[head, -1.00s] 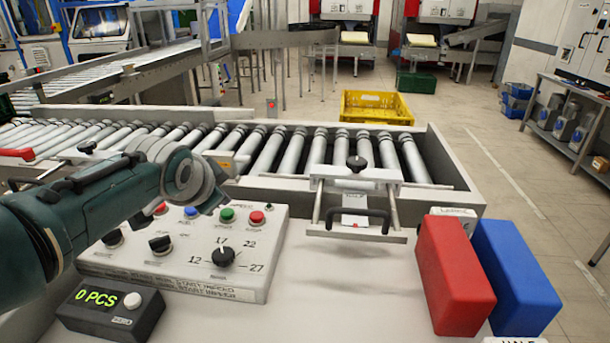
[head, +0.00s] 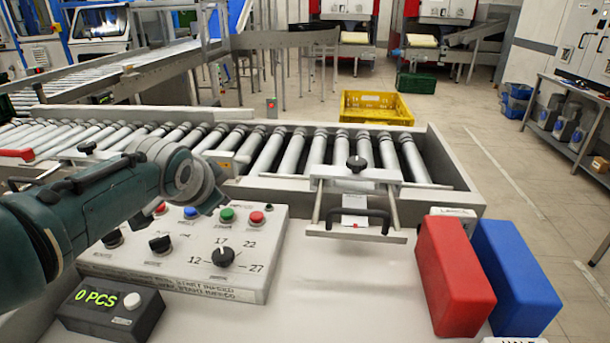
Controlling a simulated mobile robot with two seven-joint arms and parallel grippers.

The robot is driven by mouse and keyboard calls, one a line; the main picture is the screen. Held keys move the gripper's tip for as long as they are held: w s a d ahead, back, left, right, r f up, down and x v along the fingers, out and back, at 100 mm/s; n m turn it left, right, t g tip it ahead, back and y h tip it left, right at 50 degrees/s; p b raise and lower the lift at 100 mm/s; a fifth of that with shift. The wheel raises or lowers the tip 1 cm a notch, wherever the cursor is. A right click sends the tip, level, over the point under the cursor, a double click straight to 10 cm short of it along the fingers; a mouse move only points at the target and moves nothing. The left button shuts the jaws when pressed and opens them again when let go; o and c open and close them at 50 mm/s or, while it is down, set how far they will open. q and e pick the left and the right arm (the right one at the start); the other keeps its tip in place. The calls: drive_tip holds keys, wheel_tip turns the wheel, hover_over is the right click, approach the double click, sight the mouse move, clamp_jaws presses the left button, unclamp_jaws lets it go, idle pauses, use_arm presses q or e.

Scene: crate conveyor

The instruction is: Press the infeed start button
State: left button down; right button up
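The control panel (head: 180,278) is a light grey box on the white worktop. Along its back edge are a blue button (head: 191,212), a green button (head: 227,214) and a red button (head: 257,217). Another red button (head: 160,208) is partly covered by my arm. The button labels are too small to read, so I cannot tell which is infeed start. My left gripper (head: 214,203) hangs over the panel's back edge, close to the blue and green buttons in the picture. Its fingers are mostly hidden and contact cannot be told. My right gripper is out of view.
A black counter box (head: 110,310) reads 0 PCS at the front left. The roller conveyor (head: 268,150) runs behind the panel, with a handled slide (head: 357,235) at its right end. A red block (head: 455,276) and a blue block (head: 515,280) stand at right. The worktop's middle is clear.

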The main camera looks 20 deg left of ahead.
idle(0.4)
use_arm(q)
drive_tip(key=shift+f+b, duration=0.4)
drive_tip(key=shift+f, duration=0.05)
